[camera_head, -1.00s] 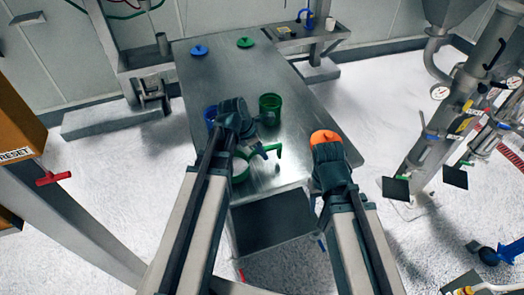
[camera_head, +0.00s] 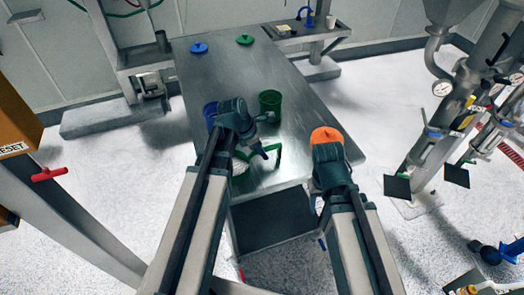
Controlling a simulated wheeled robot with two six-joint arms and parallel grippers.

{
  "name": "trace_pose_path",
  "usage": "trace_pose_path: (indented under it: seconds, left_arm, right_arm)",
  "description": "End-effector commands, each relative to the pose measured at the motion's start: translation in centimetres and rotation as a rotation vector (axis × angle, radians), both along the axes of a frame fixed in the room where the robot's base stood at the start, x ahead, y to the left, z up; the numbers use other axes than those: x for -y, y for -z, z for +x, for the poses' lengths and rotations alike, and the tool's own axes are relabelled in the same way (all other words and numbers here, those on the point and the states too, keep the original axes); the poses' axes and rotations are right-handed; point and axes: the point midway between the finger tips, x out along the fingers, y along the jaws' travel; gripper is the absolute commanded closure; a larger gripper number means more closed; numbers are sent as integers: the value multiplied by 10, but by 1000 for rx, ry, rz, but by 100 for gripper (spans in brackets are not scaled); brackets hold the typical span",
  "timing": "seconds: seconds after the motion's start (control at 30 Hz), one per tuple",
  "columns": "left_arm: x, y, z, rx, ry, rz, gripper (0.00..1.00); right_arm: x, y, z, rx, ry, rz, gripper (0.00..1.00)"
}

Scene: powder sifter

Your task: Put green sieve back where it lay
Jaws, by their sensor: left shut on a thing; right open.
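The green sieve (camera_head: 273,161) is in front of me, low over or on the near part of the steel table (camera_head: 300,100). Its handle shows to the right of my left gripper, and part of its pale mesh shows to the left, behind the arm. My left gripper (camera_head: 264,151) is shut on the sieve, and its own wrist hides much of it. I cannot tell whether the sieve touches the table. My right gripper (camera_head: 327,150) is open at the table's right edge, close to an orange lid-like piece (camera_head: 326,135) that it partly covers.
A green container (camera_head: 270,102) stands just beyond the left gripper. A blue container (camera_head: 210,113) stands to its left, partly hidden. A blue lid (camera_head: 198,47) and a green lid (camera_head: 245,39) lie at the far end. Steel pipework (camera_head: 450,110) stands right.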

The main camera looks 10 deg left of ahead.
Motion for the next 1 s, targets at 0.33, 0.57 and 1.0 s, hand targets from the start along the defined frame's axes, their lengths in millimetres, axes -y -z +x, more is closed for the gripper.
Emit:
trace_pose_path:
  seconds: [0.33, 0.57, 1.0]
  left_arm:
    - [0, 6, 0, 0, 0, 0, 69]
    - [0, 6, 0, 0, 0, 0, 41]
    - [-6, -16, -4, 0, -1, 0, 41]
  right_arm:
    - [0, 6, 0, 0, 0, 0, 50]
    - [0, 6, 0, 0, 0, 0, 50]
    - [0, -17, 0, 0, 0, 0, 50]
